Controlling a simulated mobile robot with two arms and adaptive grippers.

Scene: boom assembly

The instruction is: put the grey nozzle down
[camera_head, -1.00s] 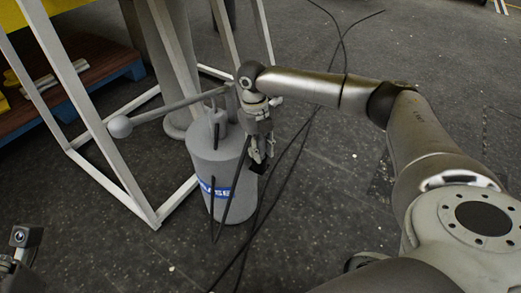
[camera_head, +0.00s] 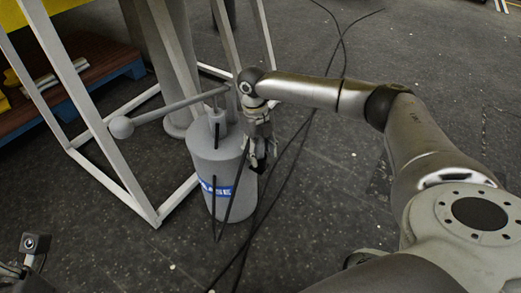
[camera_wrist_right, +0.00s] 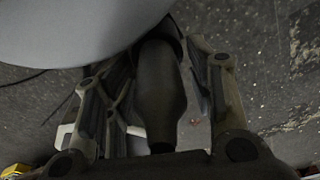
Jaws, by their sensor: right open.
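The grey nozzle (camera_wrist_right: 160,92) shows in the right wrist view as a dark, tapered body between my right fingers. A gap shows between it and the right-hand finger; whether the other finger touches it is unclear. My right gripper (camera_head: 260,163) is open and points down, close beside the right side of a grey cylindrical tank (camera_head: 213,165) with a blue label. In the head view the nozzle is too small and dark to tell from the fingers. Only a small part of my left arm's end (camera_head: 34,244) shows at the lower left; its fingers are not clear.
A lever with a round knob (camera_head: 122,127) reaches left from above the tank. Thin black hoses (camera_head: 277,178) run beside the tank and across the floor. A white metal frame (camera_head: 95,120) stands behind and left. The dark floor (camera_head: 330,215) on the right is open.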

